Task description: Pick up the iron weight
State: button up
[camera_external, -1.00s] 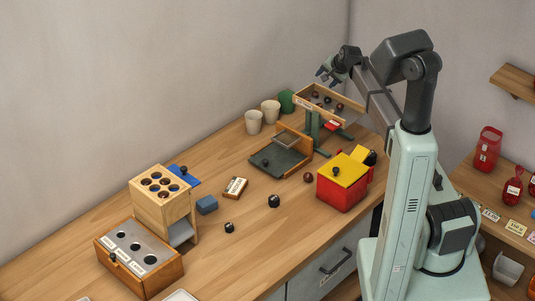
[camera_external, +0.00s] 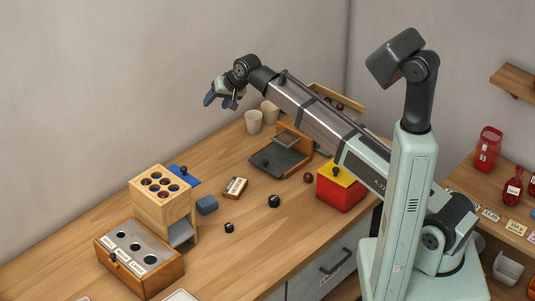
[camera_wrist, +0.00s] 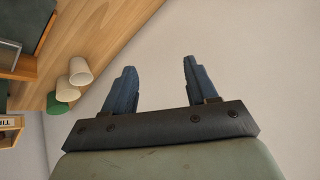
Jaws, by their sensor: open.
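Two small dark objects lie on the wooden bench: a larger dark one (camera_external: 274,201) near the front middle and a smaller dark one (camera_external: 229,227) to its left. Either could be the iron weight; they are too small to tell. My gripper (camera_external: 219,101) is raised high over the back of the bench, well away from both. In the wrist view its blue fingers (camera_wrist: 159,66) are apart with nothing between them. Neither dark object shows in the wrist view.
A wooden block with holes (camera_external: 160,204) and a box with a metal top (camera_external: 160,272) stand at left. A blue block (camera_external: 206,205), a small labelled box (camera_external: 235,188), a green tray (camera_external: 285,165), pale cups (camera_external: 254,122) and a red box (camera_external: 340,195) share the bench.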

jog(key=s+f+n+g+h, duration=0.1)
jog(key=s+f+n, duration=0.2)
jog(key=s, duration=0.5)
jog(key=s+f+n+g+h, duration=0.2)
jog(key=s+f+n, duration=0.15)
jog(key=s, duration=0.35)
jog(key=n+g+h, duration=0.1)
jog(key=n+h, duration=0.2)
jog(key=n, duration=0.3)
send_over(229, 225)
jog(key=f, duration=1.3)
jog(key=shift+a+f, duration=0.25)
jog(key=shift+a, duration=0.15)
jog(key=shift+d+f, duration=0.2)
jog(key=shift+f, duration=0.45)
jog(key=shift+d+f, duration=0.2)
jog(key=shift+f, duration=1.75)
jog(key=shift+c, duration=0.4)
grip_shut()
